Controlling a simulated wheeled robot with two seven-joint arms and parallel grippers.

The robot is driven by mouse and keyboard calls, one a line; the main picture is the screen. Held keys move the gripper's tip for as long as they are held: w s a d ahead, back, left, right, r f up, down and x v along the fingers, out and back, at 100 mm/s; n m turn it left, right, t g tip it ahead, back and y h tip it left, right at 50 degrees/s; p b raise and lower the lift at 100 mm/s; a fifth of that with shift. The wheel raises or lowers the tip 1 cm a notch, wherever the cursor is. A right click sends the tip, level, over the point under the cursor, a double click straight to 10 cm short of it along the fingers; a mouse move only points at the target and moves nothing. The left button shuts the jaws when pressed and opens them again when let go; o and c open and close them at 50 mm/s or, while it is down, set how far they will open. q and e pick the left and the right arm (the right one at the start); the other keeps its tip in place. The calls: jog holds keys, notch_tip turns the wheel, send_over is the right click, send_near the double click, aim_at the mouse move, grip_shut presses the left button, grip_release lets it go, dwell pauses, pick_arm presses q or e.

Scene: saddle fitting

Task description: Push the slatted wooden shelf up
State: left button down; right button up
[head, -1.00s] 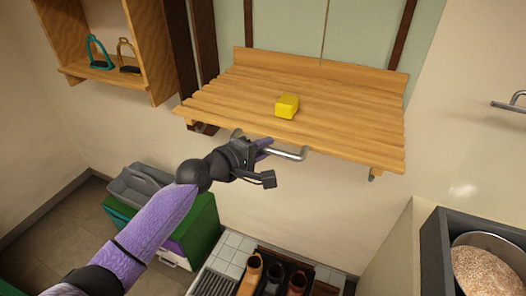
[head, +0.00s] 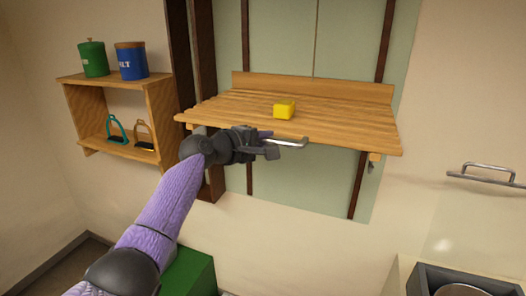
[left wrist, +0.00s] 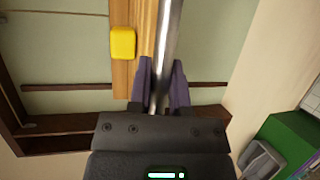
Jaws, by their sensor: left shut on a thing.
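The slatted wooden shelf (head: 340,122) stands out roughly level from the wall in the head view, with green panel showing above and below it. A metal bar handle (head: 293,142) runs along its front edge. My left gripper (head: 268,143) is shut on this handle, just in front of the shelf edge. In the left wrist view, the purple fingers (left wrist: 162,78) sit on both sides of the bar (left wrist: 170,35). A yellow block (head: 285,110) rests on the slats, and it also shows in the wrist view (left wrist: 123,42). My right gripper is not in view.
Dark vertical strips (head: 204,60) stand behind the shelf's left side. A wall box shelf (head: 68,105) at left holds two stirrups, with a green canister (head: 92,58) and a blue canister (head: 131,60) on top. A green box (head: 190,275) stands below.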

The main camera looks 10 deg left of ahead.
pick_arm(q)
jog(key=shift+r+p, duration=0.35)
jog(key=shift+r, duration=0.6)
jog(key=c, duration=0.6)
grip_release()
jog(key=shift+a, duration=0.1)
jog(key=shift+s+a, duration=0.15)
jog(key=shift+s, duration=0.05)
jog(key=b+v, duration=0.2)
jog(key=v, duration=0.7)
jog(key=shift+s+b, duration=0.2)
jog(key=shift+b, duration=0.1)
